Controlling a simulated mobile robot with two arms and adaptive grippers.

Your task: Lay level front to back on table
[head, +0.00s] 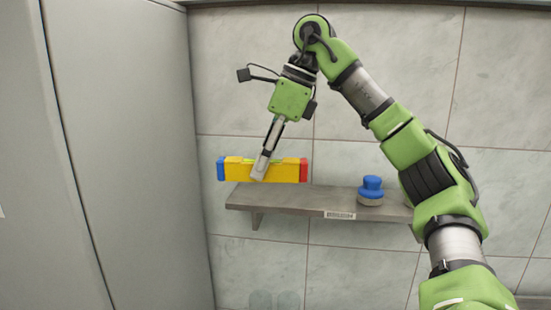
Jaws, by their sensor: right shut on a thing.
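The level (285,172) is a yellow bar with a blue end on the left, a red end on the right and a greenish strip along its top. My right gripper (260,172) is shut on it, a little left of its middle. The level lies nearly horizontal across the picture, over the left part of a grey wall shelf. I cannot tell whether it touches the shelf. No table shows clearly in this view. My left gripper is not in view.
The grey shelf (290,202) on the tiled wall bears a blue-topped round object (370,190) with a grey base, to the right of the level. A tall grey panel (120,150) stands close on the left.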

